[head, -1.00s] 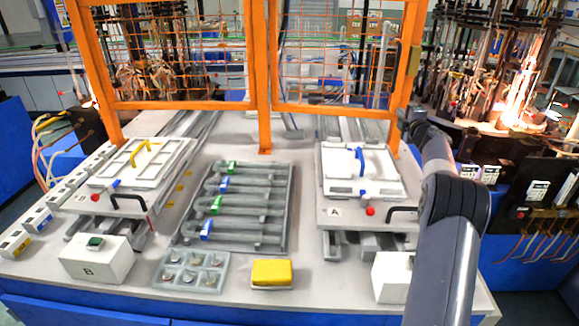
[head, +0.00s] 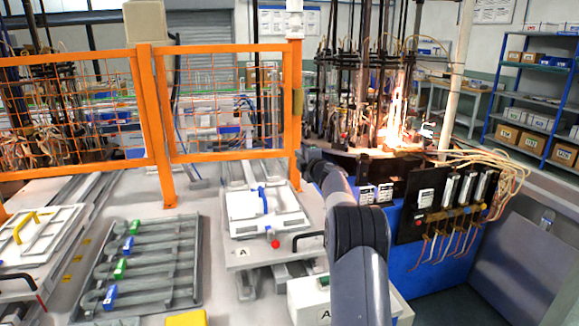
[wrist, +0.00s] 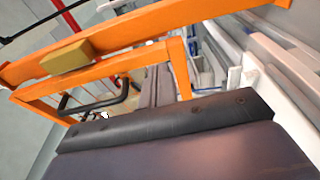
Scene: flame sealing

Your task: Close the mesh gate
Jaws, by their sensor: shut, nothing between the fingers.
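The orange mesh gate (head: 232,97) stands at the back of the table in the head view, between a middle post (head: 152,120) and a right post (head: 293,110). Its right edge looks close to the right post; I cannot tell whether a gap is left. A tan block (head: 298,103) sits on the right post. In the wrist view an orange bar (wrist: 150,27) carries a tan block (wrist: 67,57), and an orange frame with a black handle (wrist: 125,100) lies beside it. My gripper (wrist: 165,120) is shut and empty; in the head view its end is by the right post's foot.
A white fixture marked A (head: 262,212) stands in front of the gate, left of my arm. A grey tray of tubes (head: 140,260) is further left. A burner machine with flames (head: 392,110) and a black panel (head: 420,205) are to the right.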

